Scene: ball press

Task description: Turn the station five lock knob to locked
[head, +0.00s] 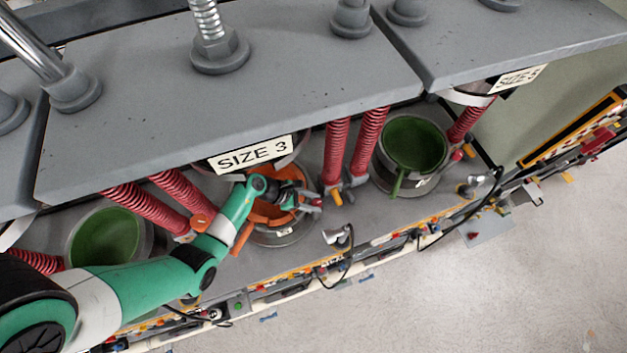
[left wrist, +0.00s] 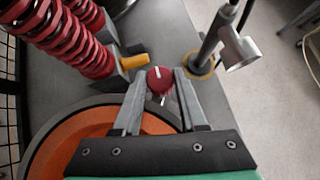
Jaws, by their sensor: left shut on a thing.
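A red lock knob (left wrist: 160,79) with a white pointer line sits between the fingertips of my left gripper (left wrist: 160,92) in the left wrist view. The left gripper is shut on it. In the head view my left arm reaches across from the lower left, and the left gripper (head: 312,200) is beside the orange-lidded pot under the SIZE 3 sign (head: 252,154). The knob is small there and partly covered by the fingers. A station number is not readable. My right gripper is not in view.
An orange ring (left wrist: 80,145) lies under the left gripper. Red springs (left wrist: 75,40), a yellow-orange lever (left wrist: 134,61) and a metal spout (left wrist: 236,48) stand close around the knob. Green pots (head: 412,145) flank this station. Grey press plates (head: 230,100) overhang it.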

